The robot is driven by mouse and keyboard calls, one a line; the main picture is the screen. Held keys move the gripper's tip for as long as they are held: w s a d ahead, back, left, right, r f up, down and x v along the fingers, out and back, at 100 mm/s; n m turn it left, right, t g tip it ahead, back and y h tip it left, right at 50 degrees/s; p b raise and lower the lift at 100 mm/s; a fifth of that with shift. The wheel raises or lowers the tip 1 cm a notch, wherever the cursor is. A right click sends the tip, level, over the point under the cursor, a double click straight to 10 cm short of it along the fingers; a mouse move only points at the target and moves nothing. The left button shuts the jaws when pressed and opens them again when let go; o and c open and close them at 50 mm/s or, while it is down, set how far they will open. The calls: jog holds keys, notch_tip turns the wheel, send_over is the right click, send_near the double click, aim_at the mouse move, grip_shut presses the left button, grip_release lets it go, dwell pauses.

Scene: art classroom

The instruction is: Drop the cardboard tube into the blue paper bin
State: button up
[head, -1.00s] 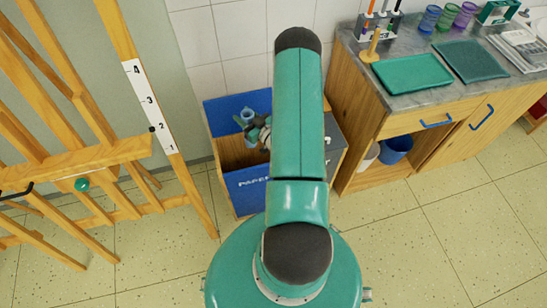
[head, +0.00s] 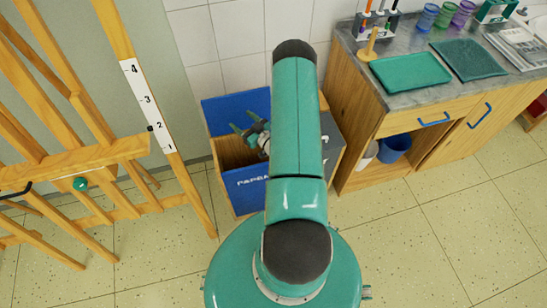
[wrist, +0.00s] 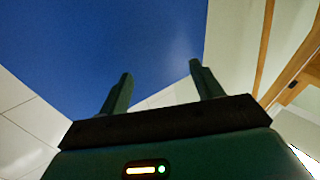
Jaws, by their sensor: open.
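The blue paper bin (head: 240,184) stands on the floor behind my arm, with white lettering on its front and a wooden inner side. My gripper (head: 244,122) is over the bin's opening, its fingers apart and nothing visible between them. In the wrist view, the two fingers (wrist: 161,70) are spread and empty in front of a large blue panel (wrist: 110,40). The cardboard tube is not visible in either current view. My arm hides the bin's right part, and much of its inside is out of sight.
A wooden easel (head: 125,150) stands close on the left. On the right is a wooden cabinet (head: 352,130) with trays and cups on its grey top and a blue bucket (head: 394,149) on its shelf. The tiled floor at front right is clear.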

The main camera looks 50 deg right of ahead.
jog(key=s+a, duration=0.1)
jog(key=s, duration=1.2)
jog(key=shift+s, duration=0.4)
